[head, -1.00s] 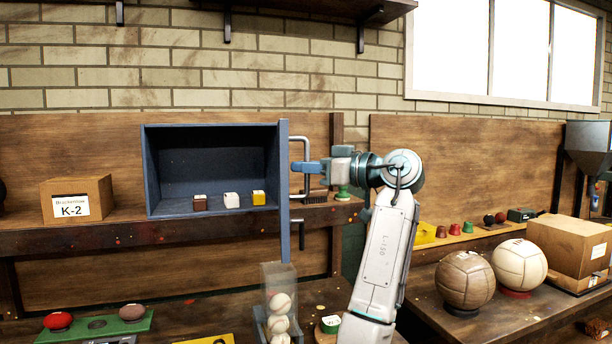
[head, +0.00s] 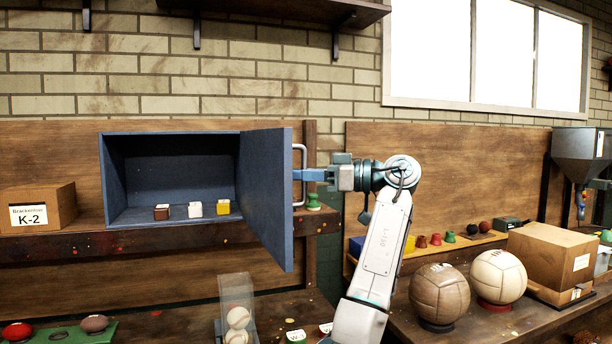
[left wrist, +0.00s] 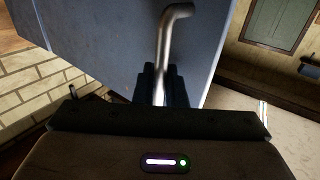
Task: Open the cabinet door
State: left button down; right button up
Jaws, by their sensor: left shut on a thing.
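The blue cabinet (head: 125,137) stands on the wooden shelf, and its inside is in view. Its door (head: 268,195) is hinged at the right side and stands swung out towards me, with its inner face showing. The metal bar handle (head: 303,160) is on the door's outer face, at the right. My left gripper (head: 304,175) is shut on this handle. In the left wrist view the handle (left wrist: 175,35) runs down between my gripper fingers (left wrist: 162,88), beside the blue door face (left wrist: 105,45). My right gripper is not in view.
Several small blocks (head: 195,210) lie inside the cabinet. A K-2 carton (head: 60,200) stands to its left. A clear holder with baseballs (head: 237,318) stands below the door. Two large balls (head: 440,293) and a carton (head: 552,250) stand on the right bench.

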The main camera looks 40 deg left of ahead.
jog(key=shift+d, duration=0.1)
pick_arm(q)
jog(key=c, duration=1.6)
grip_release()
jog(key=shift+c, duration=0.2)
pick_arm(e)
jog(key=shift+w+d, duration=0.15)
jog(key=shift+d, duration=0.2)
